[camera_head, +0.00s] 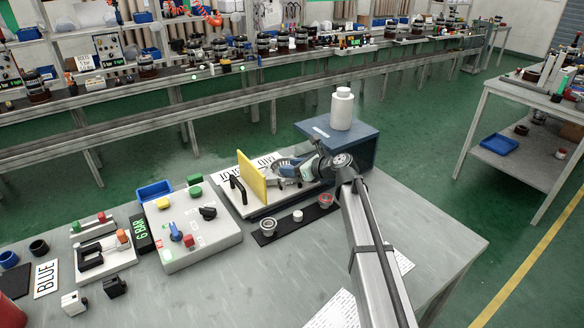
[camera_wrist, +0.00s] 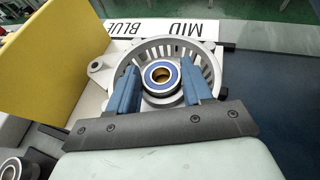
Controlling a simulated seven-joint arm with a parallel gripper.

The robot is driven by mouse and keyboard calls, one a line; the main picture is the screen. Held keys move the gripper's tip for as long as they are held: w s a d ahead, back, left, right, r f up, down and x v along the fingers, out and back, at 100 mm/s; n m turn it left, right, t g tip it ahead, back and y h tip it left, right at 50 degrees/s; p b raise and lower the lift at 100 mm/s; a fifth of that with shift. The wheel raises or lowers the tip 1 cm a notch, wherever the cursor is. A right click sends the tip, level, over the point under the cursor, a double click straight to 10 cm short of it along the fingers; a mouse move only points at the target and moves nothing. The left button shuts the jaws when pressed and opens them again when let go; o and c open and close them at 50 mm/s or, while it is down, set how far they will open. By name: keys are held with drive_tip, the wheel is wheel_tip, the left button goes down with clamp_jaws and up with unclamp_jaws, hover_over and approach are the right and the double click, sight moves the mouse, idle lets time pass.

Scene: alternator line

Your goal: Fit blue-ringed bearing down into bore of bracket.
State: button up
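The blue-ringed bearing (camera_wrist: 160,75) is between the two blue fingers of my gripper (camera_wrist: 160,78) in the wrist view. The fingers touch it on both sides, and its face points up to the camera. The bracket (camera_wrist: 206,61), a pale round housing with slotted walls and a side lug, lies around and under the fingertips. The bearing is over the middle of the bracket. A metal ring shows just below it; how far it is in the bore cannot be told. In the head view my gripper (camera_head: 284,166) is over the fixture, and the bearing is hidden there.
A yellow plate (camera_head: 251,177) stands upright left of the bracket. A black strip (camera_head: 283,229) in front carries a few round parts, one red. A white bottle (camera_head: 342,108) stands on a blue box behind. A control box (camera_head: 190,235) is at left. The table's right front is mostly clear.

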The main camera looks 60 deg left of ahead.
drive_tip(key=o, duration=0.4)
drive_tip(key=shift+f, duration=0.1)
drive_tip(key=shift+c, duration=0.2)
drive_tip(key=shift+d, duration=0.1)
drive_tip(key=v, duration=1.3)
drive_tip(key=shift+d+r, duration=0.25)
drive_tip(key=shift+r, duration=0.05)
